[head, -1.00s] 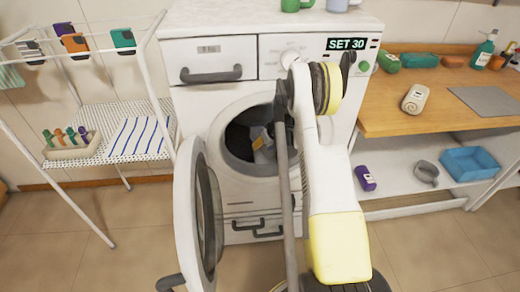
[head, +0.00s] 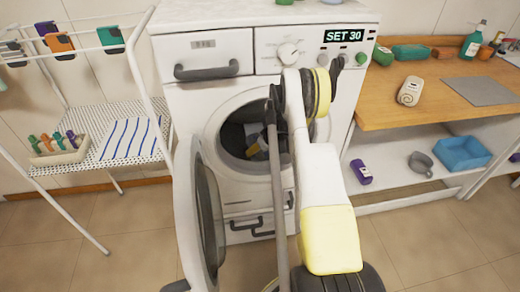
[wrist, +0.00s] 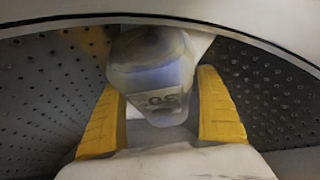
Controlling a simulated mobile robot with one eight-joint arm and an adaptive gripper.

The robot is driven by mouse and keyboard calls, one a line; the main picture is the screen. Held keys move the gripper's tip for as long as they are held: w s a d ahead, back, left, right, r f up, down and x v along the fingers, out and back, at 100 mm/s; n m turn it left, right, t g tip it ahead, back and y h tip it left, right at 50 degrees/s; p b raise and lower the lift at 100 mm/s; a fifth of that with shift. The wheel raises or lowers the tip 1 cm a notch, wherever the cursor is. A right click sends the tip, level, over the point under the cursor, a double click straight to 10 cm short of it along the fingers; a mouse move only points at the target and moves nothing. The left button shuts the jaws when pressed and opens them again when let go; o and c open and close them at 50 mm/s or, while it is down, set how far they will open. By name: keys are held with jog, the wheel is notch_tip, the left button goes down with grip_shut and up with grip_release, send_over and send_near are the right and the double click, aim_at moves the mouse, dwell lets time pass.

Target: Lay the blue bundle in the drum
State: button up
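The washing machine's round door (head: 212,210) is open and the drum (head: 236,138) shows behind the opening. My gripper (wrist: 160,95) is inside the drum, its two yellow fingers apart with the blue bundle (wrist: 155,82) between them. The bundle is pale blue-grey with dark markings. The fingertips lie close against both its sides, so it looks held; small gaps show lower down. In the head view my arm hides much of the opening, and a small pale patch shows inside. Whether the bundle touches the drum wall is unclear.
A drying rack (head: 150,50) with hung items and a tray of coloured pegs (head: 58,150) stands at the left. The open door stands left of my arm.

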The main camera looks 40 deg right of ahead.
jog(key=p+v, duration=0.3)
jog(key=v, duration=0.4)
jog(key=shift+w+r, duration=0.1)
jog(key=shift+w, duration=0.1)
jog(key=shift+s+r, duration=0.3)
jog(key=shift+r, duration=0.05)
jog(key=shift+f, duration=0.1)
